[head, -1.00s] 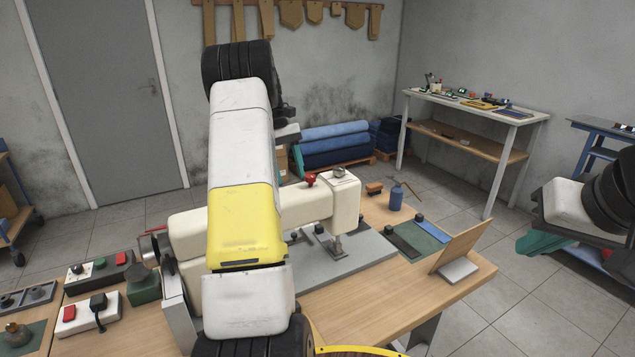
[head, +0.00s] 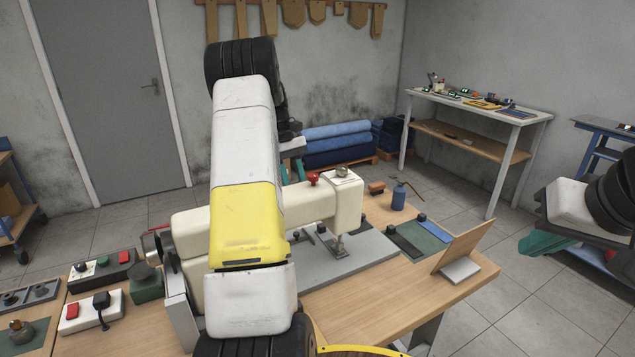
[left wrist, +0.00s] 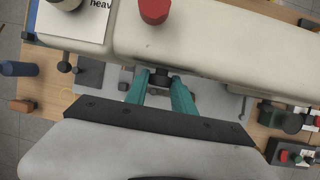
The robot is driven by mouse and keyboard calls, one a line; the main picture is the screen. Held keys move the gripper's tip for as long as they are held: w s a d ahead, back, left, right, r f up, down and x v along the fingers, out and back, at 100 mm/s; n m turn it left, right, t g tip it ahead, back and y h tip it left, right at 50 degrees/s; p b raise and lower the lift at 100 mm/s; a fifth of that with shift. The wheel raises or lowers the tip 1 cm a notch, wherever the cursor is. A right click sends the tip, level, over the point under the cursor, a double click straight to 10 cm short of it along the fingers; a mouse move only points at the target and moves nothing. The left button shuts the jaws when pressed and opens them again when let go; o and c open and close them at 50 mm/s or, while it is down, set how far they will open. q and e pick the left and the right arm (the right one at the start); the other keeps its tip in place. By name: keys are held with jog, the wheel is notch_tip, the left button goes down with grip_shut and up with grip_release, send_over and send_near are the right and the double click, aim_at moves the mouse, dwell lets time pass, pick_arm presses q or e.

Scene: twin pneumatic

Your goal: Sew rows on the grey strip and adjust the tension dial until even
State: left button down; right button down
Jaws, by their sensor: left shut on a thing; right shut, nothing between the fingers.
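The cream sewing machine (head: 347,205) stands on the wooden table, with a small dial (head: 342,173) on top of its head. In the left wrist view, a card reading "heav" (left wrist: 92,18) lies beside that dial. A dark grey strip (head: 404,247) lies right of the machine under small black blocks. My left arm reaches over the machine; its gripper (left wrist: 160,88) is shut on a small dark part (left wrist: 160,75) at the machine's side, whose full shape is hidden. My right gripper (head: 541,243) is shut and empty, off the table at the right.
A red knob (head: 313,179) sticks up from the machine. Control boxes (head: 91,311) crowd the left.

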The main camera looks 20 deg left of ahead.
pick_arm(q)
jog(key=shift+s+a, duration=0.1)
jog(key=shift+s+a+m+t+h, duration=0.15)
jog(key=shift+m+t+h, duration=0.15)
jog(key=shift+t+h, duration=0.75)
jog(key=shift+s+a+f+m+t+h, duration=0.1)
jog(key=shift+m+t+h, duration=0.15)
jog(key=shift+t+h, duration=0.55)
jog(key=shift+s+f+m+t+h, duration=0.1)
jog(key=shift+m+t+h, duration=0.15)
jog(key=shift+t+h, duration=0.45)
jog(key=c, duration=1.1)
grip_release()
jog(key=shift+o, duration=0.2)
jog(key=shift+a, duration=0.1)
